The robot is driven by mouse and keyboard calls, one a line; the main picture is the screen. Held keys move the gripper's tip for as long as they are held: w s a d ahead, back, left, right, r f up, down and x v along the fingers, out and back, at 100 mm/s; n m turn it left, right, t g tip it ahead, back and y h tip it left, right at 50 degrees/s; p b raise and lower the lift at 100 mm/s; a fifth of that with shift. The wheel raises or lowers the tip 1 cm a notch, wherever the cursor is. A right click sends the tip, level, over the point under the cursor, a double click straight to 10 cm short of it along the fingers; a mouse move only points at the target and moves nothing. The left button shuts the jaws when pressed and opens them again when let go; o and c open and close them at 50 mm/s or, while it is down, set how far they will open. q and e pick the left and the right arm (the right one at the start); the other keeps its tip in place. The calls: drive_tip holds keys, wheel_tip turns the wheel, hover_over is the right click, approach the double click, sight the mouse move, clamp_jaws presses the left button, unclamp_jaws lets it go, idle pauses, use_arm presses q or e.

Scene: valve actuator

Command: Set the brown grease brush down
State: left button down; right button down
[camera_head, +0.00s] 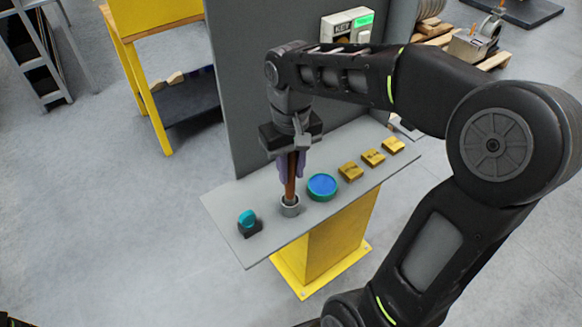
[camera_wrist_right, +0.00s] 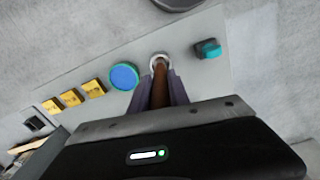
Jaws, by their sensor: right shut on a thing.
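The brown grease brush (camera_head: 290,190) is upright below my right gripper (camera_head: 291,170). My right gripper is shut on it, with a purple-grey finger on each side. The brush's lower end meets the mouth of a small grey round cup (camera_head: 290,208) on the grey panel top (camera_head: 225,203). The brush (camera_wrist_right: 159,85) and the cup's rim (camera_wrist_right: 158,57) also line up in the right wrist view. How deep the brush reaches into the cup is hidden. My left gripper is not in view.
A teal-topped knob (camera_head: 248,220) stands left of the cup, and a blue round button (camera_head: 322,185) stands right of it. Several yellow blocks (camera_head: 350,171) follow farther right. A grey upright board (camera_head: 265,90) rises behind. Bare panel lies between knob and cup.

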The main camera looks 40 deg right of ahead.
drive_tip(key=shift+f, duration=0.2)
drive_tip(key=c, duration=1.2)
unclamp_jaws()
drive_tip(key=shift+c, duration=0.2)
drive_tip(key=shift+r, duration=0.15)
wheel_tip(320, 180, up, 8)
drive_tip(key=shift+f, duration=0.15)
